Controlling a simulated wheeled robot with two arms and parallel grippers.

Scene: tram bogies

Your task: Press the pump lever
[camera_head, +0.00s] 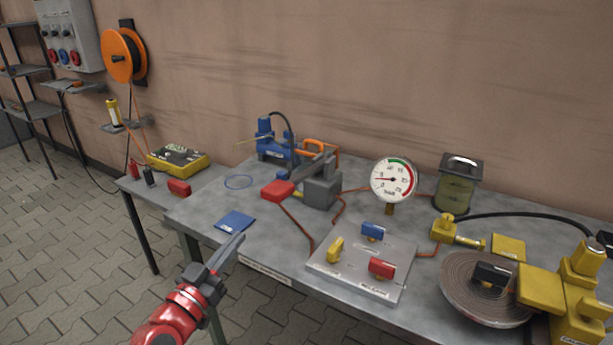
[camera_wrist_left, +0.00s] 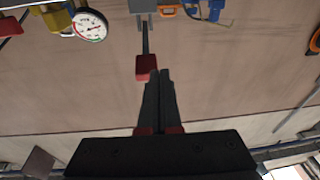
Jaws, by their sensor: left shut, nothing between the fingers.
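A round white gauge (camera_head: 393,180) stands behind the valve plate. My right gripper is not in view.
A plate (camera_head: 350,277) with yellow, blue and red valve handles lies right of the pump. A blue hand tool (camera_head: 275,142) stands behind it. A blue booklet (camera_head: 235,221) lies near the front edge.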

